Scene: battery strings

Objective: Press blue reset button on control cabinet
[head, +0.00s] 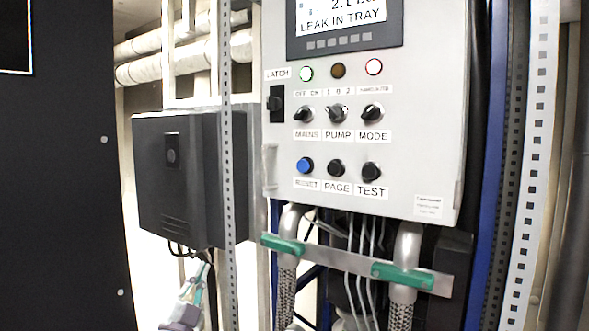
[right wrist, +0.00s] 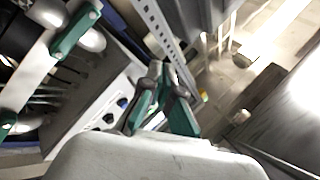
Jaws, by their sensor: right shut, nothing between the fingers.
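The control cabinet (head: 430,150) is a light grey box with a screen, lamps, knobs and labels. The blue reset button (head: 305,166) is at the lower left of its face, left of the black PAGE and TEST buttons; nothing covers it. In the right wrist view the blue button (right wrist: 122,102) shows small, just left of the fingers. My right gripper (head: 203,270) is low and left of the cabinet, apart from the button, with teal fingers pointing up. Its fingers (right wrist: 158,85) are shut and empty. My left gripper is not in view.
A perforated upright post (head: 228,200) stands between my right gripper and the cabinet. A dark box (head: 180,185) hangs above the gripper.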

